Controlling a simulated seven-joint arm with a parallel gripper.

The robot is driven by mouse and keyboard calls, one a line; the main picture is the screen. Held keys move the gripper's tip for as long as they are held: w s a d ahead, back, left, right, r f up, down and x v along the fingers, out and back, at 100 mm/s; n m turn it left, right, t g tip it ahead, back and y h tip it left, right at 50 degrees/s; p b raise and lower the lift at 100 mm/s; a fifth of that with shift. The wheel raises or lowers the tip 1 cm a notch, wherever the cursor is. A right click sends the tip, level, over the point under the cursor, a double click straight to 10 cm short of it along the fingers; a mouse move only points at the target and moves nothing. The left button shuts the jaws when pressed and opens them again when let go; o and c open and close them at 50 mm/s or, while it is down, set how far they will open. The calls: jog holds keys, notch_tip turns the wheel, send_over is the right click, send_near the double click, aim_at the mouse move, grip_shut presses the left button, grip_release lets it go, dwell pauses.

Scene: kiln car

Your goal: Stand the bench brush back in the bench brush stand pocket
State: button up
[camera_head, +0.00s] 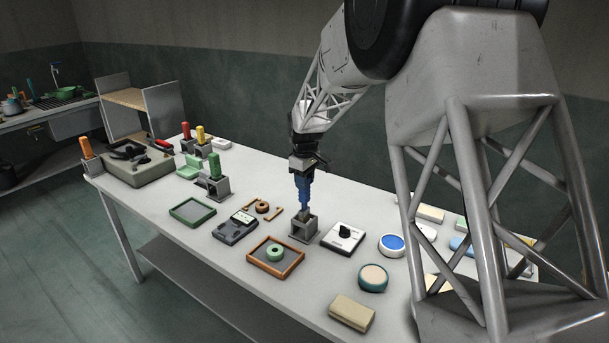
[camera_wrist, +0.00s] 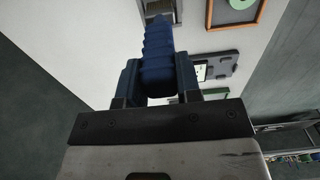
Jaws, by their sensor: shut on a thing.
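The bench brush (camera_head: 304,196), with a blue ribbed handle, hangs upright from my gripper (camera_head: 303,177). In the wrist view the handle (camera_wrist: 158,44) sits between the two fingers of my gripper (camera_wrist: 158,72), which is shut on it. The grey bench brush stand (camera_head: 304,228) is directly below on the table. The brush's lower end overlaps the stand's opening in the head view; I cannot tell whether it is inside the pocket or just above it. The brush head is hidden.
A white dial box (camera_head: 343,237) stands close right of the stand. A brown-framed tray (camera_head: 274,258) with a green ring lies in front, and a dark meter (camera_head: 236,227) lies left. Another grey stand (camera_head: 218,188) holds a green-handled tool. Bare table (camera_head: 330,275) shows in front.

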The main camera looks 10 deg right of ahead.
aim_at(304, 192)
jog(key=shift+f, duration=2.45)
dwell(0.9)
jog(key=o, duration=1.1)
jog(key=shift+c, duration=0.2)
jog(key=shift+r, duration=0.35)
jog(key=shift+r, duration=0.35)
jog(key=shift+r, duration=0.35)
jog(key=shift+r, duration=2.8)
